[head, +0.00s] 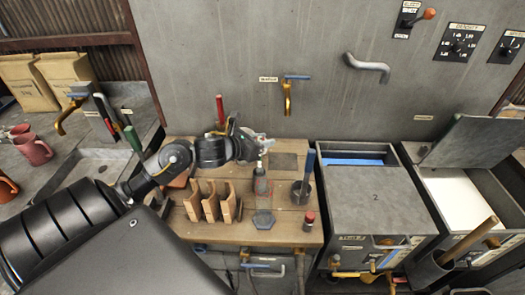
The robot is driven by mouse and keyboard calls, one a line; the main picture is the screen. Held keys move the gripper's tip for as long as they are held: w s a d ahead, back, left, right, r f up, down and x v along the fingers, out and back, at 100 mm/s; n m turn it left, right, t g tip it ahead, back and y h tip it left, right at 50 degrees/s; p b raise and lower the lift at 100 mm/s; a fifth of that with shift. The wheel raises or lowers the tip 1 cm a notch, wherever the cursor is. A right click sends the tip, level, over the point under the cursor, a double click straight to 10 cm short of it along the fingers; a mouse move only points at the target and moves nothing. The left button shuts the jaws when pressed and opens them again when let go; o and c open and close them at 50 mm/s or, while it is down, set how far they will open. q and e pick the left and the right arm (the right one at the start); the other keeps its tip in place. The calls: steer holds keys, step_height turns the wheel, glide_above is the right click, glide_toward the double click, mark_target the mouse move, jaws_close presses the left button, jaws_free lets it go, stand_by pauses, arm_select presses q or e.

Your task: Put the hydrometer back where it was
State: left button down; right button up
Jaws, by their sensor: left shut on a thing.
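My left gripper (262,145) is above the wooden bench, shut on what looks like the slim top of the hydrometer (260,163). The hydrometer is small and partly hidden by the fingers. Directly below is a clear, narrow-necked glass vessel (262,188) standing on the bench. I cannot tell whether the hydrometer's lower end is inside the vessel or just in front of it. My right gripper is out of view.
The wooden bench (210,232) also holds a wooden slotted rack (210,203), a blue-grey hexagonal piece (263,219), a dark cup with a blue-handled tool (302,190) and a small red-capped bottle (309,221). A brass tap (287,98) is on the wall behind. Bins stand right.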

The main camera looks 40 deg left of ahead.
mark_target(260, 162)
arm_select(q)
step_height(260, 162, down, 4)
steer(key=shift+f, duration=0.1)
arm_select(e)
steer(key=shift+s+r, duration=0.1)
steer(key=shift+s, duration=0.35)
arm_select(q)
steer(key=shift+f, duration=0.15)
steer(key=c, duration=1.1)
jaws_free()
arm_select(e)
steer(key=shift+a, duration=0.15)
